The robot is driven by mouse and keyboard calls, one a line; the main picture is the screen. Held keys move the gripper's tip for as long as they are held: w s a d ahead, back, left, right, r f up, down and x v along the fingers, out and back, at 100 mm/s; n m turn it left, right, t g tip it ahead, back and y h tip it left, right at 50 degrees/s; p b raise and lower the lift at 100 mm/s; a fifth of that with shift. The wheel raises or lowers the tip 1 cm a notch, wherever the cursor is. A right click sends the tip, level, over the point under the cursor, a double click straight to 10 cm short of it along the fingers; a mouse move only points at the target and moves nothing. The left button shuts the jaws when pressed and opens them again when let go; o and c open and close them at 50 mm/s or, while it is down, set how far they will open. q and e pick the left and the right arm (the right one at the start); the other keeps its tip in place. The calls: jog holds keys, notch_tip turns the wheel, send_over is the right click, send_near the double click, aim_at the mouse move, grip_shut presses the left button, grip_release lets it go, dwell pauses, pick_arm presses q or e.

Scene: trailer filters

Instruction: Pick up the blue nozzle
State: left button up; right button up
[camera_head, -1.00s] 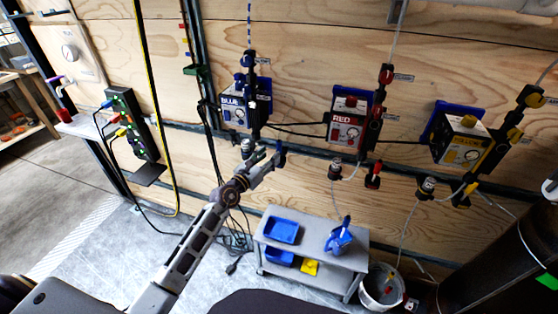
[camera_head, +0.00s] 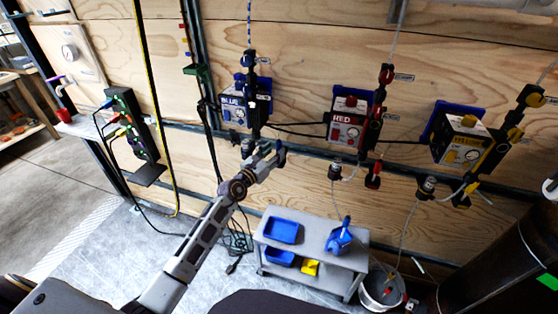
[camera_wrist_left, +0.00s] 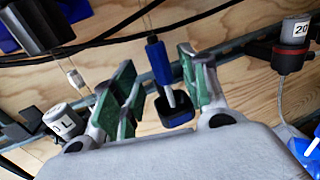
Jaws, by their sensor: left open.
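The blue nozzle (camera_wrist_left: 161,62) hangs upright in the left wrist view, with a blue body, a black top and a dark square cup at its bottom. My left gripper (camera_wrist_left: 152,88) is open, with one green-padded finger on each side of the nozzle in that view. The pads look apart from it. In the head view, my left gripper (camera_head: 270,160) is below the BLUE box (camera_head: 233,108), and the nozzle (camera_head: 281,153) shows small at its fingertips, partly hidden. My right gripper is not seen.
The RED box (camera_head: 346,130) and the yellow box (camera_head: 460,145) are on the wooden wall to the right. Black cables cross behind the nozzle. A grey cart (camera_head: 318,252) with blue bins stands below, next to a white bucket (camera_head: 380,290).

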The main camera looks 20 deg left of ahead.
aim_at(279, 148)
pick_arm(q)
jog(key=shift+x, duration=1.95)
jog(key=shift+d, duration=0.1)
jog(key=shift+c, duration=0.4)
grip_shut()
